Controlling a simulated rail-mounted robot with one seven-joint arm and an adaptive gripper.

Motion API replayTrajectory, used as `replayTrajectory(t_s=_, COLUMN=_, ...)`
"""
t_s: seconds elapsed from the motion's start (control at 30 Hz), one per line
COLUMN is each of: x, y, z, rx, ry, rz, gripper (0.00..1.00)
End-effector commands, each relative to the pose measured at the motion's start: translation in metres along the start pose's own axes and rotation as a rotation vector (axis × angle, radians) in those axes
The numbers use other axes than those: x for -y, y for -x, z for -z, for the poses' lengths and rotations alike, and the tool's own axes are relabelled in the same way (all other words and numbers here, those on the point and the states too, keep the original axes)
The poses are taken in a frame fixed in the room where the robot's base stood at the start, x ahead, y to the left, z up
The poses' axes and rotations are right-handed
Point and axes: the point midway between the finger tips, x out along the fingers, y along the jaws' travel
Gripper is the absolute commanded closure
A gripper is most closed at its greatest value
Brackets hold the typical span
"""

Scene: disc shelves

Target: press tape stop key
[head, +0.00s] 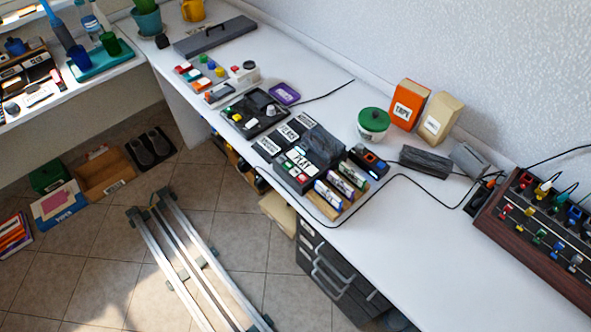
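A dark box-shaped device (284,176) with a white label reading PLAY (299,160) stands near the front edge of the long white desk. Small red, green and white keys show on its top. They are too small for me to tell which one is the stop key. Another dark device (254,113) with a round light knob and a few coloured keys lies further back along the desk. I cannot tell which device is the tape player. My gripper is not in view.
Small marker boxes (340,187) and a grey cloth-like bundle (322,146) crowd the PLAY device. A mixer-like panel (545,225) stands at the right. The desk between them is mostly clear. Metal rails (195,260) run along the tiled floor beside a drawer unit (335,275).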

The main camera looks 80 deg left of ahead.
Motion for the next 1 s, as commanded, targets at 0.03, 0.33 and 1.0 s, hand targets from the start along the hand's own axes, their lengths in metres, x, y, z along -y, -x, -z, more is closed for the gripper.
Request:
replayTrajectory(t_s=0.03, x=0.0, y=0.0, z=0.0, rx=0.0, ry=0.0, rz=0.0, gripper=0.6)
replayTrajectory(t_s=0.33, x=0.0, y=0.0, z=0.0, rx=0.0, ry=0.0, rz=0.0, gripper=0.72)
replayTrajectory(t_s=1.0, x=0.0, y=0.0, z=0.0, rx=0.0, ry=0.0, rz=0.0, gripper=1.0)
